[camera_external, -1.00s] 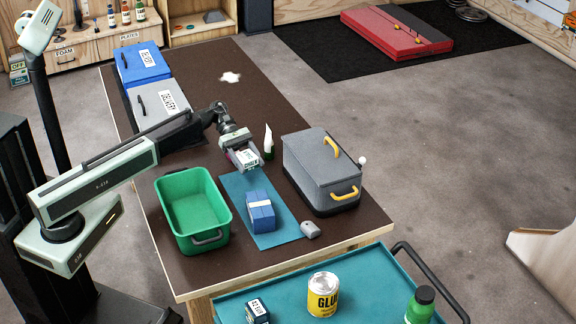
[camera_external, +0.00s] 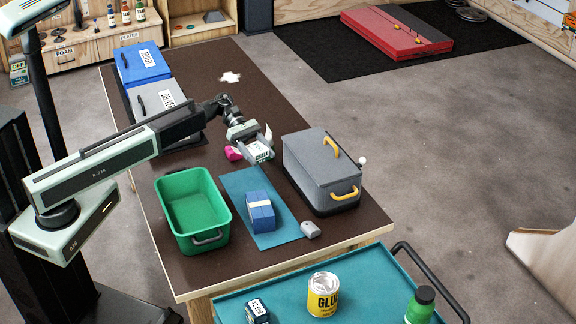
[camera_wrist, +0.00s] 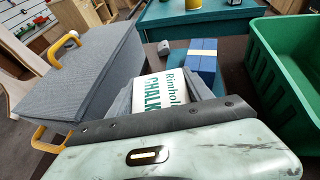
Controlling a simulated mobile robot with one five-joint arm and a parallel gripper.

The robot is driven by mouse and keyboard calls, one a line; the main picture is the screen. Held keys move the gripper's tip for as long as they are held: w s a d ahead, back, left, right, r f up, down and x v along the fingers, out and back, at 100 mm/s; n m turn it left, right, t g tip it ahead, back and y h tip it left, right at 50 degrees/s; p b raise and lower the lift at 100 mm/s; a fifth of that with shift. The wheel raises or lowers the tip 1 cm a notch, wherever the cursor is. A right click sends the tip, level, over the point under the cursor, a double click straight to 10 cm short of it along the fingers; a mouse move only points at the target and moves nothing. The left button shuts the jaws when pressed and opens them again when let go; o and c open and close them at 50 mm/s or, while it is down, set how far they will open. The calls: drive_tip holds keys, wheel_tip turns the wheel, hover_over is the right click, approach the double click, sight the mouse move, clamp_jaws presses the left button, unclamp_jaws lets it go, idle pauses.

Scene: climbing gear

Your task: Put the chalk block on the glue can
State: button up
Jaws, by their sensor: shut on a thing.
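The chalk block (camera_external: 258,152) is white with green lettering. My gripper (camera_external: 256,146) is shut on it and holds it over the dark table, left of the grey case. In the wrist view the block's lettered face (camera_wrist: 160,92) shows between the fingers. The glue can (camera_external: 323,297) is yellow and white and stands upright on the teal cart top, in front of the table and well apart from my gripper. A yellow bit of it (camera_wrist: 193,4) shows at the top edge of the wrist view.
The grey case (camera_external: 318,168) with yellow handles stands right of my gripper. A green bin (camera_external: 174,217), a blue block (camera_external: 260,213) on a teal mat (camera_external: 235,187) and a small grey thing (camera_external: 310,229) are nearer the cart. A green bottle (camera_external: 421,304) and small box (camera_external: 257,311) flank the can.

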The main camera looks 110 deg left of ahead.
drive_tip(key=w+d+r+m+g+h+p, duration=0.1)
drive_tip(key=w+d+r+m+p, duration=0.15)
drive_tip(key=w+d, duration=0.7)
drive_tip(key=w+d+r+m+g+h+p, duration=0.1)
drive_tip(key=w+d+r+h+p, duration=0.15)
drive_tip(key=w+d, duration=0.7)
drive_tip(key=w+d+r+m+g+h+p, duration=0.1)
drive_tip(key=d+r+m+g+p, duration=0.1)
drive_tip(key=d, duration=1.3)
drive_tip(key=w+d+r+m+g+h+p, duration=0.1)
drive_tip(key=w+d+r+m+g, duration=0.1)
drive_tip(key=d, duration=1.2)
drive_tip(key=b, duration=0.1)
hover_over(325, 289)
drive_tip(key=shift+s+f, duration=0.35)
drive_tip(key=shift+f, duration=0.5)
drive_tip(key=f+b, duration=0.4)
drive_tip(key=shift+w, duration=0.3)
drive_tip(key=o, duration=1.4)
drive_tip(key=shift+r, duration=0.1)
drive_tip(key=shift+c, duration=0.2)
drive_tip(key=shift+r, duration=0.1)
